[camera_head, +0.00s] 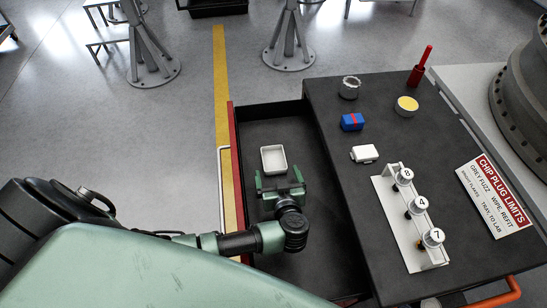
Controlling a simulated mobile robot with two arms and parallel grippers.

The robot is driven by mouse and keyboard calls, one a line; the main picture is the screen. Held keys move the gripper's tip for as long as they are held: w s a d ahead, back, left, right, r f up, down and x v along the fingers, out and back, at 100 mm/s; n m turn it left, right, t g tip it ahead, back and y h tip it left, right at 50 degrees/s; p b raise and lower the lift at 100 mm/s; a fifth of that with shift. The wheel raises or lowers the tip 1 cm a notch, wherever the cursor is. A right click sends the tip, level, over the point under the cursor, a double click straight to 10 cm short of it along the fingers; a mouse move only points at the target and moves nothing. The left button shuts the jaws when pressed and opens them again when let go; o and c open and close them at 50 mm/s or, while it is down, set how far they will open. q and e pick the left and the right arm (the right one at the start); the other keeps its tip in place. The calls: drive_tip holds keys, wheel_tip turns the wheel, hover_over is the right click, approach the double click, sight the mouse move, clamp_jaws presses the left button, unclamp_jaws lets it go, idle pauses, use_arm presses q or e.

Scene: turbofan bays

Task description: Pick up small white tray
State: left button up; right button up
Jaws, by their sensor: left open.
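The small white tray (274,159) is a shallow, empty rectangular dish. It lies in the open dark drawer (262,120) at the left of the cart. My left gripper (279,178) is just on the near side of the tray, with its two green fingers spread apart and pointing towards it. The gap between the fingers is empty, and the tray's near edge is close to the fingertips. I cannot tell the gripper's height above the drawer floor. My right gripper is not in view.
On the cart top (330,100) stand a blue box with a red band (352,122), a white box (364,154), a yellow-topped round container (406,106), a metal ring (349,87), a red-handled tool (420,66) and a white rack (400,225) with numbered plugs. A sign (494,196) lies at right.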

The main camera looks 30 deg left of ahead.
sight(274, 164)
use_arm(q)
drive_tip(key=p+x, duration=0.1)
drive_tip(key=x, duration=0.5)
drive_tip(key=shift+w+r, duration=0.15)
drive_tip(key=shift+w, duration=0.2)
drive_tip(key=shift+w+a+f, duration=0.3)
drive_tip(key=shift+w+a, duration=0.05)
drive_tip(key=c, duration=1.5)
drive_tip(key=shift+r, duration=0.15)
drive_tip(key=shift+c, duration=0.2)
